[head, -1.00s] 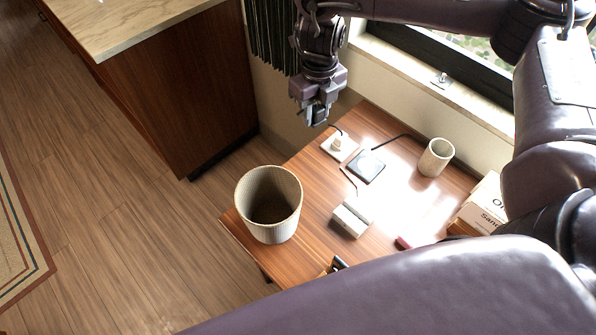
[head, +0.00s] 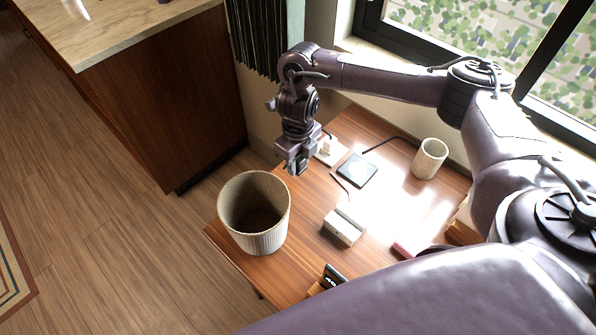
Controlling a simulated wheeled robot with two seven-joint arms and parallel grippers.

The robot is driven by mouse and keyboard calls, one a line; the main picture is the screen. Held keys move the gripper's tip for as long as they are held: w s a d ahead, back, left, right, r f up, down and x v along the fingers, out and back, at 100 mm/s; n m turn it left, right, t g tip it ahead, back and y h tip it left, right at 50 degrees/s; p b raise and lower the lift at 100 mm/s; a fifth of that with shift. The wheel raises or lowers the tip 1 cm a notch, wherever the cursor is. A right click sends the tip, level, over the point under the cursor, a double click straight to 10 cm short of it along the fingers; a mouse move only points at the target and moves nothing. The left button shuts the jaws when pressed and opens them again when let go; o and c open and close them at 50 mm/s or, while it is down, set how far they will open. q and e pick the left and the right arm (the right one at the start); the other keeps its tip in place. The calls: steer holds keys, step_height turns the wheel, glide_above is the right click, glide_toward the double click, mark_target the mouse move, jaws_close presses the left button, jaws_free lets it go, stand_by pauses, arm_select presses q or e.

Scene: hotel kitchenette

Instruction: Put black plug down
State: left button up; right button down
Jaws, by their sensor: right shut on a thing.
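My right gripper (head: 295,170) points down above the back left edge of the wooden table, just left of the white socket plate. It is shut on what I take to be the black plug, which is small, dark and mostly hidden between the fingers. The white socket plate (head: 331,154) has a white plug in it and is partly covered by the gripper. A black square pad (head: 357,170) with a pale round top lies to its right. My left gripper is out of view.
A ribbed bin (head: 254,238) stands at the table's left, close in front of the gripper. A grey-white block (head: 343,226), a beige cup (head: 430,158) and a small red item (head: 404,249) are on the wooden table (head: 291,262). A dark cable runs behind the pad.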

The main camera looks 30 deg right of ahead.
mark_target(298, 170)
step_height(298, 170, down, 3)
steer(key=shift+s+r+b, duration=0.1)
steer(key=shift+b, duration=0.45)
steer(key=shift+f, duration=0.45)
steer(key=shift+f+b, duration=0.55)
steer(key=c, duration=1)
jaws_free()
steer(key=shift+r, duration=0.1)
